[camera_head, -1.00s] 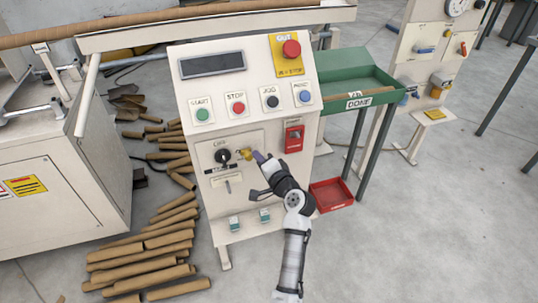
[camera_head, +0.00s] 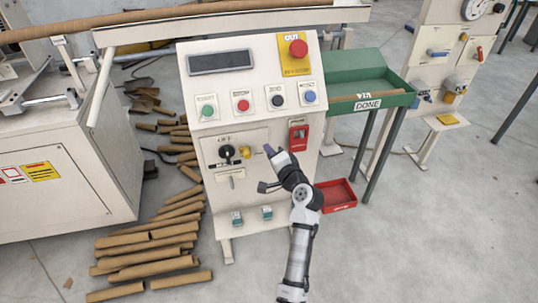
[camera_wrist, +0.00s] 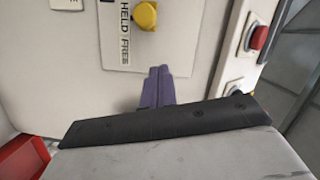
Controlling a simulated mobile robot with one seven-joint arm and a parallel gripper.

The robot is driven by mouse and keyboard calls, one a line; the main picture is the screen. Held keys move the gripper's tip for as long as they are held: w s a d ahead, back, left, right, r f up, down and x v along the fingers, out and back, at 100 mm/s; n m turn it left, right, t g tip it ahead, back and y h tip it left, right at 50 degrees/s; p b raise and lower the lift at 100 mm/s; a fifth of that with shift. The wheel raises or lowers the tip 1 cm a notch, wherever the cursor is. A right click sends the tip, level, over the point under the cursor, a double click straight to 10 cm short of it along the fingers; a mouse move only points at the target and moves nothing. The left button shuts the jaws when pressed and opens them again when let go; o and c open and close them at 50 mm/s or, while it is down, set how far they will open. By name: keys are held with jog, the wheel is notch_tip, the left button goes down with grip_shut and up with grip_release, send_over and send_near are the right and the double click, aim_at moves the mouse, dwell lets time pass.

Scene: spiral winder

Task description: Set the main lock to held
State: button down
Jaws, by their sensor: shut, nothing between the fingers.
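A yellow knob (camera_head: 246,153) sits on the front panel of the cream control cabinet, just right of a black rotary switch (camera_head: 227,152) under an OFF mark. In the wrist view the yellow knob (camera_wrist: 145,15) is at the top, beside a label plate (camera_wrist: 117,35) reading HELD and FREE. I cannot tell which word the knob is set at. My gripper (camera_head: 269,150) has purple fingers and is right of the knob, apart from it. In the wrist view the fingers (camera_wrist: 157,87) are together, empty, below the knob.
Above are start, stop, jog and reset buttons and a red stop button (camera_head: 298,48). A red switch (camera_head: 299,138) is close right of my gripper. A green tray (camera_head: 362,104) and a red bin (camera_head: 336,195) stand right. Cardboard tubes (camera_head: 150,262) litter the floor left.

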jog(key=b+v, duration=0.2)
jog(key=v, duration=0.7)
jog(key=shift+s, duration=0.4)
jog(key=shift+d, duration=0.1)
